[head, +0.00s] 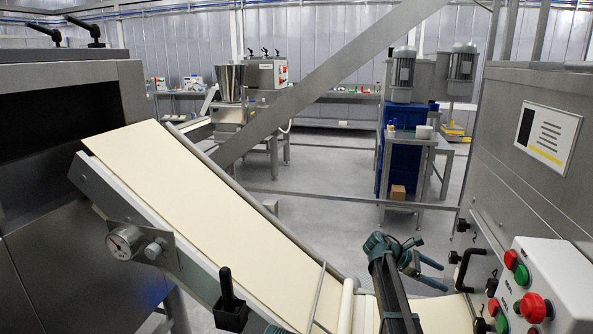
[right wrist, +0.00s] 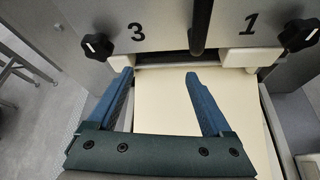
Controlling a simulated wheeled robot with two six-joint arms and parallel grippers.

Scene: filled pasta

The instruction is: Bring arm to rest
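My right gripper (head: 408,260) is at the lower right of the head view, above the low end of the conveyor. In the right wrist view its two blue fingers (right wrist: 158,84) are spread wide with nothing between them. A cream dough sheet (head: 215,205) runs down the sloping conveyor. It also shows beyond and between the fingers in the right wrist view (right wrist: 170,108). A small teal piece, which looks like part of my left gripper (head: 276,329), shows at the bottom edge of the head view; its fingers cannot be made out.
A control box (head: 545,290) with red and green buttons stands close right of my right gripper. In the right wrist view, black knobs (right wrist: 97,46) marked 3 and 1 flank the machine's inlet. A pressure gauge (head: 125,241) and a black lever (head: 229,303) stick out from the conveyor's side.

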